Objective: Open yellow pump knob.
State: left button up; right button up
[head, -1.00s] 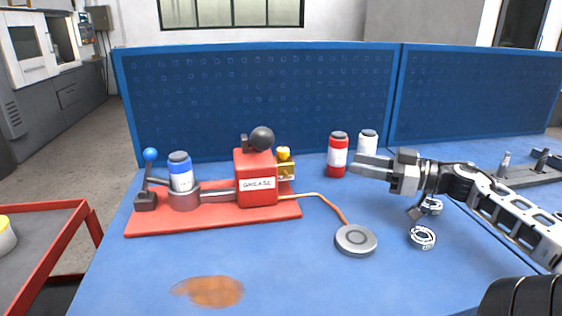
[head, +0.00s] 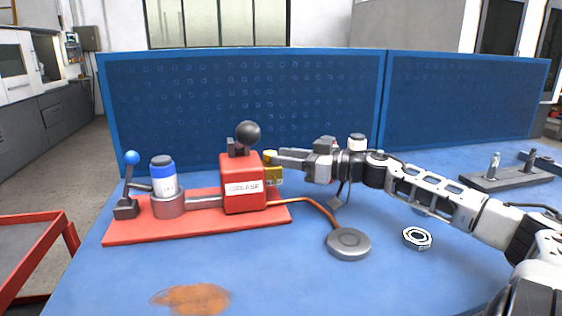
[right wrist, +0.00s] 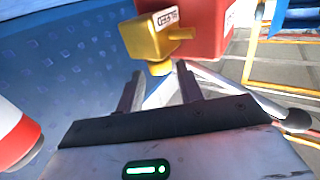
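The yellow pump knob (head: 270,157) sits on top of a yellow block (head: 273,176) at the right side of the red grease pump box (head: 242,184). In the right wrist view the knob (right wrist: 160,68) shows at the end of the yellow block (right wrist: 150,40), in line with the gap between my fingertips. My right gripper (head: 279,158) reaches in from the right, with its fingertips at the knob. Its two fingers are apart in the right wrist view. Whether they touch the knob I cannot tell. My left gripper is not in view.
A black ball knob (head: 247,132) tops the pump. A blue-capped bottle (head: 163,180) and blue-balled lever (head: 132,158) stand left on the red base. An orange hose runs to a grey disc (head: 348,243). A red-and-white can (right wrist: 15,135) is near my gripper. The front table is mostly clear.

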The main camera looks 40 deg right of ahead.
jog(key=shift+x, duration=0.8)
jog(key=c, duration=0.7)
jog(key=shift+w+d+r+n+g+y+p, duration=0.1)
jog(key=shift+r+n+g+y+p, duration=0.05)
jog(key=shift+n+g+y+p, duration=0.3)
jog(key=shift+d+r+n+g+y+p, duration=0.15)
jog(key=shift+n+y+p, duration=0.1)
jog(key=shift+y+p, duration=0.3)
jog(key=n+g+y, duration=0.1)
jog(key=y, duration=0.1)
jog(key=n+g+y+p, duration=0.1)
jog(key=n+g, duration=0.1)
jog(key=shift+w+d+f+y, duration=0.15)
jog(key=shift+w+f+y, duration=0.1)
jog(key=shift+y, duration=0.15)
